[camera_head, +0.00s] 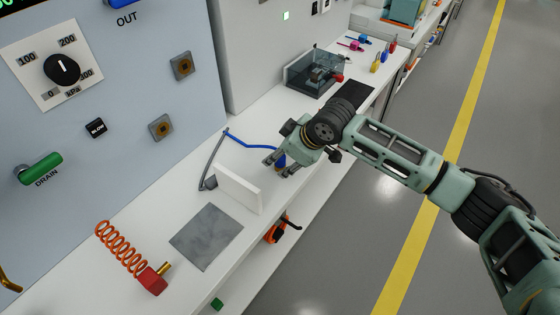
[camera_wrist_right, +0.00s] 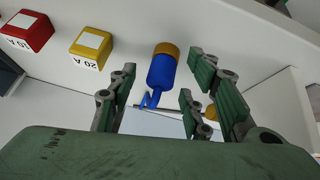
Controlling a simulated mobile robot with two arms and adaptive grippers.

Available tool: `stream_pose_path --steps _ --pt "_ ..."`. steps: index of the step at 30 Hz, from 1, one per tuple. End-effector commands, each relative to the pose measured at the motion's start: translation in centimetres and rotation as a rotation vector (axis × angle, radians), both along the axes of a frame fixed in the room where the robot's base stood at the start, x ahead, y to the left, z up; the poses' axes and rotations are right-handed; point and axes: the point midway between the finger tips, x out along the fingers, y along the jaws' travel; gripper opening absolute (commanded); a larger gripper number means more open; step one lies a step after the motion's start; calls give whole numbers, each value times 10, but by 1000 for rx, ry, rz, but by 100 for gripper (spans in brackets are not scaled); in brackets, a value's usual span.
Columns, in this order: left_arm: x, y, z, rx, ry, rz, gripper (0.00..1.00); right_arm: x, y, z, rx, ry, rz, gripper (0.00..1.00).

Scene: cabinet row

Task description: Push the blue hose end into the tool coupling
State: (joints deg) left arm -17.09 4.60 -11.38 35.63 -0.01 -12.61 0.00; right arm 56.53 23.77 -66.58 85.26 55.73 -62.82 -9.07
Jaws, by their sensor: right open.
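The blue hose (camera_head: 250,143) lies on the white counter and runs right to its end under my right gripper (camera_head: 279,168). In the right wrist view the blue hose end (camera_wrist_right: 161,74), with a brass-coloured tip, shows between the spread fingers. Gaps show on both sides of it, so the gripper is open and not closed on it. I cannot tell for sure which part is the tool coupling; an orange and black tool (camera_head: 279,230) shows below the counter's front edge, and a brass-coloured round part (camera_wrist_right: 210,112) shows behind the right finger. My left gripper is out of view.
A grey square plate (camera_head: 206,237) and a red block (camera_head: 152,280) with an orange coil lie nearer. Red (camera_wrist_right: 27,32) and yellow (camera_wrist_right: 91,47) blocks show in the wrist view.

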Motion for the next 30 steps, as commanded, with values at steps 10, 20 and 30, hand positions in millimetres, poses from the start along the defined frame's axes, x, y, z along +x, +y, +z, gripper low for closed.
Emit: stream_pose_path --steps 10,20,30 --pt "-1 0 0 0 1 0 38 2 1 -4 1 -1 0 45" --pt "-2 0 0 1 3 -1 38 2 1 -4 1 -1 0 22" --pt "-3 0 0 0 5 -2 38 2 1 -4 0 -2 -1 2"
